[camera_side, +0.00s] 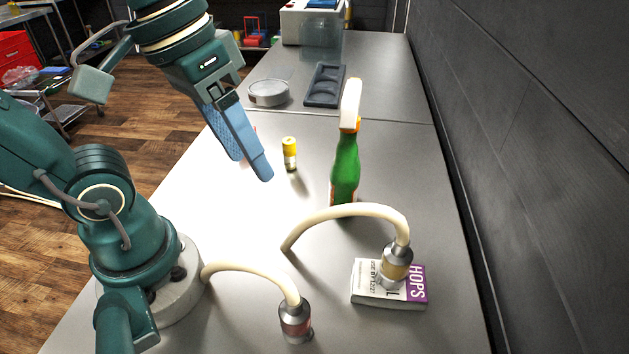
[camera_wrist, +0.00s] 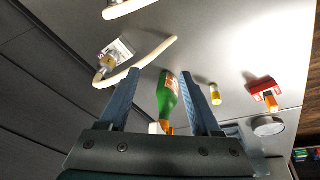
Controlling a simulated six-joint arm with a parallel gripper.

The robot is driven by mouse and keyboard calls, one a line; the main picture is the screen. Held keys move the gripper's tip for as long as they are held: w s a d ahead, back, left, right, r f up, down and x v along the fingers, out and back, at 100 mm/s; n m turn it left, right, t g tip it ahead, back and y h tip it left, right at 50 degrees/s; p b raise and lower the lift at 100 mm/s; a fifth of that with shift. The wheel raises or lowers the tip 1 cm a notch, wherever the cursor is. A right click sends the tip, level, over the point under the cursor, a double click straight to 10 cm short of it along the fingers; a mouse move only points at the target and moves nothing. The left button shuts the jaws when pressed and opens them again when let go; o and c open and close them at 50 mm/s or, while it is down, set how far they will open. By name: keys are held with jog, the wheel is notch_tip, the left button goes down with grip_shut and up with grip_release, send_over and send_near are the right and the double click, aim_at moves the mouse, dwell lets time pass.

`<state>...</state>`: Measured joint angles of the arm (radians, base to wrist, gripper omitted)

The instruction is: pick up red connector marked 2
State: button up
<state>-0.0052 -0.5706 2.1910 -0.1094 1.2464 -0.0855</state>
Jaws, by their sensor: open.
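The red connector (camera_side: 296,322) is a metal cylinder with a red band on the end of a cream hose (camera_side: 245,268). It stands on the grey table at the front in the side view. I cannot read a 2 on it. In the wrist view a hose shows at the top edge (camera_wrist: 130,7), but I cannot make out the red band. My gripper (camera_side: 252,168) is high above the table, farther back than the connector and apart from it. Its blue fingers (camera_wrist: 161,74) are spread and empty.
A yellow-banded connector (camera_side: 394,266) rests on the HOPS box (camera_side: 390,296), its hose arching over. A green spray bottle (camera_side: 345,170) and small yellow-topped cylinder (camera_side: 290,154) stand behind. A round tin (camera_side: 268,93) and dark tray (camera_side: 325,85) are farther back. A wall borders the right.

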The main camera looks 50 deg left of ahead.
jog(key=s+d+f+n+g+h, duration=0.1)
jog(key=s+d+n+g+h, duration=0.1)
jog(key=d+n+g+h, duration=0.3)
notch_tip(320, 180, up, 2)
jog(key=n+g+h, duration=0.3)
jog(key=g+h, duration=0.1)
jog(key=g, duration=0.3)
send_over(293, 317)
jog(key=w+a, duration=0.2)
notch_tip(293, 317, down, 15)
jog(key=shift+s+f, duration=0.1)
jog(key=shift+f, duration=0.05)
jog(key=shift+x, duration=2.65)
jog(key=shift+a+f, duration=0.1)
grip_shut()
